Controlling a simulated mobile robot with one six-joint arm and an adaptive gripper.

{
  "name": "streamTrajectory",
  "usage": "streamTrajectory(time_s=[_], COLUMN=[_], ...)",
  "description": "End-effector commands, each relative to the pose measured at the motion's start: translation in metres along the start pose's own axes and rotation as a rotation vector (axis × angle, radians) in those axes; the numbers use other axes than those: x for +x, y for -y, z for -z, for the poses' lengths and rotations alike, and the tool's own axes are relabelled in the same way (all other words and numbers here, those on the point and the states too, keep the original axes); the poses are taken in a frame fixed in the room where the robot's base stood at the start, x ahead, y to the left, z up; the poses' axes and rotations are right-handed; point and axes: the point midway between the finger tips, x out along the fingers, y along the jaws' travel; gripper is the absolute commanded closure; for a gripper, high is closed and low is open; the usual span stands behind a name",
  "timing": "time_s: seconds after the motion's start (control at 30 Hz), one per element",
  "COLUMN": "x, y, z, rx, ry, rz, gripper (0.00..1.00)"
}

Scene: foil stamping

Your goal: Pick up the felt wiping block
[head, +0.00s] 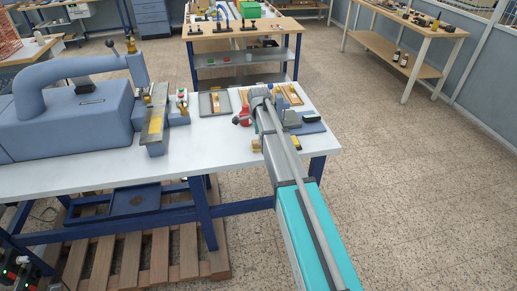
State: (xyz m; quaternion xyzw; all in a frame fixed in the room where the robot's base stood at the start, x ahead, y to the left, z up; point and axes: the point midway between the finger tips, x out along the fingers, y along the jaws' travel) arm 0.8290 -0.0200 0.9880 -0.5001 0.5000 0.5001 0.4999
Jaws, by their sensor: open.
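My arm reaches over the right end of the white worktable (222,143). My gripper (291,119) is small and partly hidden by my own wrist, low over the table among the small items. It is open. I cannot surely tell which item is the felt wiping block. A small dark block with a yellow edge (310,117) lies just right of the gripper, by a blue pad (312,128), and may be it.
A large blue-grey press (65,120) fills the table's left side. A grey tray (205,104) and a red item (243,118) stand left of my wrist. A wooden workbench (240,29) is behind.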

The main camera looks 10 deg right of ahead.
Motion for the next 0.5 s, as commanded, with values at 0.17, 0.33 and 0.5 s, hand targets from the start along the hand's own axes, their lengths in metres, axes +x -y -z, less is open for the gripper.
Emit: streamTrajectory(time_s=[0.17,0.33,0.5], x=[0.018,0.027,0.03], y=[0.0,0.0,0.0], z=[-0.001,-0.001,-0.001], rx=[0.0,0.0,0.0], ry=[0.0,0.0,0.0], rz=[0.0,0.0,0.0], gripper=[0.17,0.17,0.17])
